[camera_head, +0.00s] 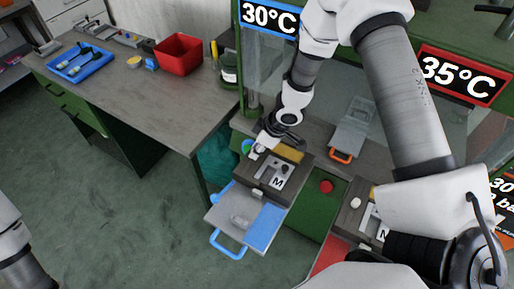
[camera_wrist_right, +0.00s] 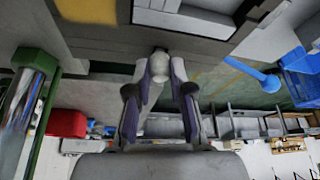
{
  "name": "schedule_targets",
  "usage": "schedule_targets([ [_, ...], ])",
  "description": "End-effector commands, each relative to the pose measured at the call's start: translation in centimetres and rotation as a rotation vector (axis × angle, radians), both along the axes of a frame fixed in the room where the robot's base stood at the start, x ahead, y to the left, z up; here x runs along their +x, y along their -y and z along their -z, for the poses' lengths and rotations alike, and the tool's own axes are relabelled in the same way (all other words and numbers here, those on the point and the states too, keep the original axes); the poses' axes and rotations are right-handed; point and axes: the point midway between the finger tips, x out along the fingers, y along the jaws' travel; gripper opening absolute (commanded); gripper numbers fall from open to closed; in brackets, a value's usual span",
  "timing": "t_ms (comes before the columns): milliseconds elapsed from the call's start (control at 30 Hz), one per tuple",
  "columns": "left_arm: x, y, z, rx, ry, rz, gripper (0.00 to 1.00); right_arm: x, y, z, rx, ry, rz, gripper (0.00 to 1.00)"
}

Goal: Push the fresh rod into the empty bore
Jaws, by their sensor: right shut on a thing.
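My right gripper (camera_head: 262,143) reaches down from the upper middle to the back left edge of a dark mould block (camera_head: 257,184) marked M. In the right wrist view the two fingers of this gripper (camera_wrist_right: 159,74) are shut on a pale rod (camera_wrist_right: 158,66). The rod's end is close to the block's underside or side face, and I cannot tell whether it has entered a bore. The bore itself is hidden. My left arm shows only in part at the lower left, and its gripper is out of view.
A tray with a blue handle (camera_head: 228,249) sticks out in front of the block. An orange-handled plate (camera_head: 352,128) lies behind. A red button (camera_head: 326,186) is on the green bench. A second M block is at the right. A red bin (camera_head: 179,55) and blue tray (camera_head: 80,63) stand on the left table.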

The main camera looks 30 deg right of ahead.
Motion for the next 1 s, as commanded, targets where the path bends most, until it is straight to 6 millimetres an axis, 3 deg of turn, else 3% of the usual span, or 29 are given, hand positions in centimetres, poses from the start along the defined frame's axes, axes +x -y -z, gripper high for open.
schedule_targets([
  [333,0.0,0.0,0.0,0.000,0.000,0.000,0.50,0.0,0.0,0.0,0.000,0.000,0.000,0.00],
  [367,0.0,0.0,0.0,0.000,0.000,0.000,0.50,0.0,0.0,0.0,0.000,0.000,0.000,0.32],
  [400,0.0,0.0,0.0,0.000,0.000,0.000,0.50,0.0,0.0,0.0,0.000,0.000,0.000,0.46],
  [433,0.0,0.0,0.0,0.000,0.000,0.000,0.50,0.0,0.0,0.0,0.000,0.000,0.000,0.50],
  [767,0.0,0.0,0.0,0.000,0.000,0.000,0.50,0.0,0.1,-0.3,0.001,0.000,0.001,0.50],
  [1000,0.0,0.0,0.0,0.000,0.000,0.000,0.50,-1.1,1.2,-4.2,0.002,0.003,0.000,0.50],
])
